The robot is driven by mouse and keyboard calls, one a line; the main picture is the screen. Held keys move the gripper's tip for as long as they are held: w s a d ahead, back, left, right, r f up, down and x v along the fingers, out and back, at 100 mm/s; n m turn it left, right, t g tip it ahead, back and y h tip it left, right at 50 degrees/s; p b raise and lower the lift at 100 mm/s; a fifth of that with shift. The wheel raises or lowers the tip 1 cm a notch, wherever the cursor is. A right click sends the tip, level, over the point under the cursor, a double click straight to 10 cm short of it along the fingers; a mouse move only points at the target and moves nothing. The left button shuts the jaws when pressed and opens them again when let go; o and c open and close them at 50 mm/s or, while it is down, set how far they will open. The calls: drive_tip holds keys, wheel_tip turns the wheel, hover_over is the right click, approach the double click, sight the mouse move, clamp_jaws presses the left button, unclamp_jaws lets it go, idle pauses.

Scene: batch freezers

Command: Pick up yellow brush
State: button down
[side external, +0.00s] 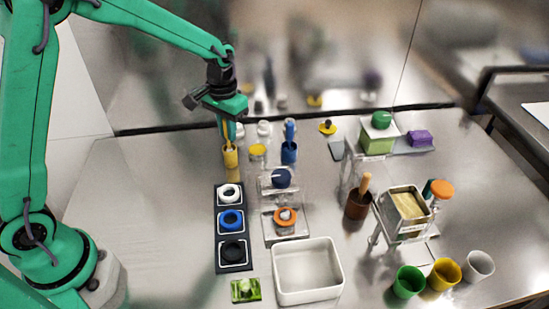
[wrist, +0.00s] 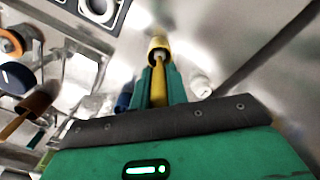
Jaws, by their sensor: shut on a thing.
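My gripper (side external: 228,136) points down at the back left of the steel table. It is shut on the upright yellow handle of the yellow brush (side external: 231,156). In the wrist view, the yellow brush (wrist: 158,50) runs out from between the green fingers of my gripper (wrist: 158,78), its handle leading into a wider yellow cylinder. The fingers cover part of the handle. I cannot tell whether the cylinder touches the table or whether it is a holder around the brush.
A blue brush or holder (side external: 289,153) stands to the right, with small white bottles (side external: 264,130) and a yellow lid (side external: 258,150) between. A dark tray (side external: 217,237) with rings and a white bin (side external: 308,297) lie in front. Open steel lies left.

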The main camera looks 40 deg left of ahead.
wheel_tip(320, 180, up, 8)
drive_tip(key=shift+f, duration=0.25)
idle(1.8)
drive_tip(key=w+d+f, duration=0.1)
drive_tip(key=w+d, duration=0.2)
drive_tip(key=w, duration=0.4)
drive_tip(key=shift+d+f, duration=0.3)
drive_tip(key=shift+f, duration=0.1)
drive_tip(key=shift+f, duration=2.9)
drive_tip(key=shift+f, duration=0.55)
drive_tip(key=shift+r, duration=0.15)
wheel_tip(320, 180, up, 7)
idle(1.1)
